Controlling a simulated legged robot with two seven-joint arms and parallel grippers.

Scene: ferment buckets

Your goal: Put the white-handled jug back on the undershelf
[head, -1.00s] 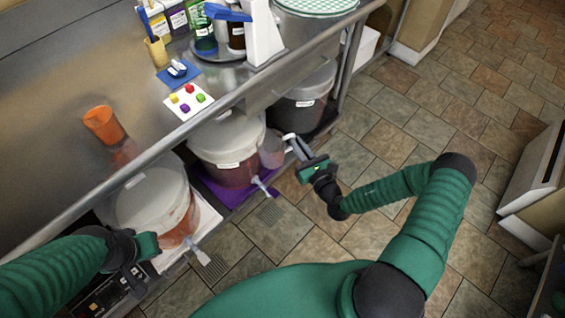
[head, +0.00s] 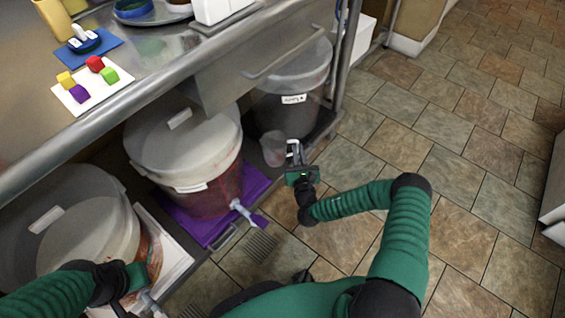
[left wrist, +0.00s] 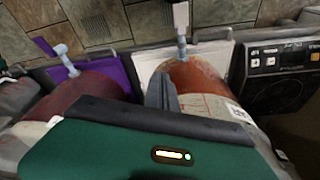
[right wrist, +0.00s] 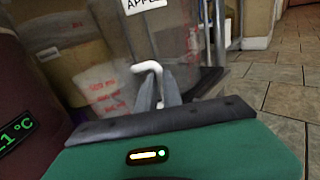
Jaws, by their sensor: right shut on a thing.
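The jug (head: 272,149) is small and clear. In the head view it is at the undershelf's front edge, between the middle bucket and the dark back bucket. Its red markings show in the right wrist view (right wrist: 104,96). My right gripper (head: 295,152) is shut on its white handle (right wrist: 150,68), with a finger on each side. I cannot tell whether the jug's base touches the undershelf (head: 322,128). My left gripper (left wrist: 161,92) looks shut and empty in front of the left bucket (left wrist: 205,88); its tips are hidden in the head view.
The middle bucket (head: 185,150) stands on a purple mat (head: 187,221), its spigot (head: 240,208) sticking out. The dark back bucket (head: 285,108) is close behind the jug. The steel table (head: 150,75) overhangs the undershelf. The tiled floor (head: 430,130) at right is clear.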

